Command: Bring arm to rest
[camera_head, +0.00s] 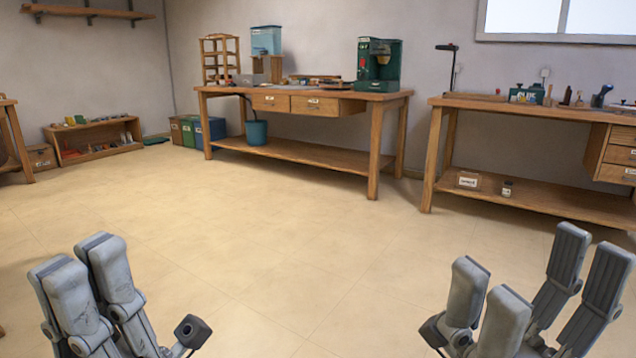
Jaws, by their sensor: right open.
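My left gripper (83,258) is at the lower left of the head view. Its grey fingers stand pointing up, close against each other, with nothing seen between them. My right gripper (535,268) is at the lower right, also pointing up. Its fingers are spread wide apart with an empty gap between them. Both grippers are in front of open floor, apart from any furniture. The lower parts of both arms are cut off by the picture's bottom edge. No piano or keys show in this view.
A wooden workbench (290,152) with a green machine (378,64) on it stands at the back. Another bench (520,192) stands at the right. A low shelf (95,155) and bins (190,132) line the back left. The tan floor (270,240) between is clear.

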